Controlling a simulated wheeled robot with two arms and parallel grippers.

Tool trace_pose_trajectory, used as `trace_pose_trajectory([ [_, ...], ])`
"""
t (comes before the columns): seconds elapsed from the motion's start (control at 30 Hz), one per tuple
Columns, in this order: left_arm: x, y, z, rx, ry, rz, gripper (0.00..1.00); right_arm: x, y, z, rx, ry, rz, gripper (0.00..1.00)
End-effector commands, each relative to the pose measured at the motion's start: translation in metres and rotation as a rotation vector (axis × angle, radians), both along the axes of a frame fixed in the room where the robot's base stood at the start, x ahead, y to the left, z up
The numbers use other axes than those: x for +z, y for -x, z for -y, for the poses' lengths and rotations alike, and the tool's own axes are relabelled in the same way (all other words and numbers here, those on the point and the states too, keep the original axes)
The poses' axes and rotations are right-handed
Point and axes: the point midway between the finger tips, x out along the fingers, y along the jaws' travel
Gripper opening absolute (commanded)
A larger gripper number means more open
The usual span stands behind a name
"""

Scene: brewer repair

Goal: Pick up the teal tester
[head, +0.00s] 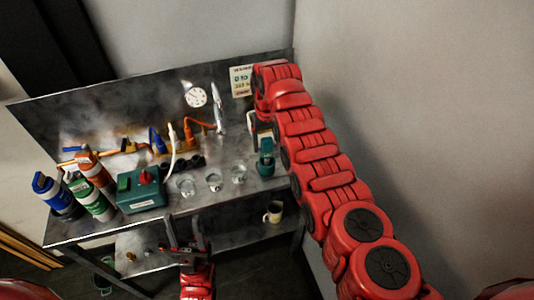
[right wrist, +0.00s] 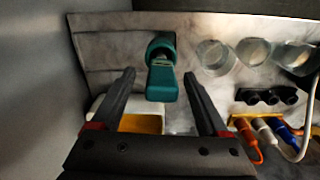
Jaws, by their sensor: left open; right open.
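The teal tester (head: 265,158) stands near the right end of the grey bench, a small upright handheld piece. It also shows in the right wrist view (right wrist: 161,82), between and slightly beyond the fingertips. My right gripper (right wrist: 160,76) is open and empty, with a finger on each side of the tester and visible gaps. In the head view, my right arm reaches to the back right of the bench, and its fingers are hard to make out. My left gripper (head: 187,240) is open and empty at the bench's front edge.
Glass cups (head: 213,182) stand left of the tester. A teal box (head: 142,190) with a red knob and several bottles (head: 92,198) are further left. A white and yellow container (right wrist: 140,122) is close to the right fingers. A mug (head: 273,212) sits on the lower shelf.

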Motion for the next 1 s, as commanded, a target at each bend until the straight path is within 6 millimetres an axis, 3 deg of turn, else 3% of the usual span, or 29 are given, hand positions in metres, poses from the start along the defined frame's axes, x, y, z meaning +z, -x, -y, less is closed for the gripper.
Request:
trace_pose_trajectory([
  [0.1, 0.009, 0.000, 0.000, 0.000, 0.000, -0.001, 0.50, -0.007, 0.000, -0.002, -0.001, 0.001, -0.003, 0.78],
  [0.3, -0.003, 0.000, 0.000, 0.000, 0.000, -0.001, 0.50, -0.031, 0.000, -0.002, -0.001, 0.000, -0.001, 0.78],
  [0.6, -0.003, 0.000, 0.000, 0.000, 0.000, -0.001, 0.50, -0.033, 0.000, -0.002, -0.001, 0.000, 0.000, 0.78],
  [1.0, -0.003, 0.000, 0.000, 0.000, 0.000, -0.001, 0.50, -0.033, -0.001, -0.002, -0.001, 0.000, 0.000, 0.07],
])
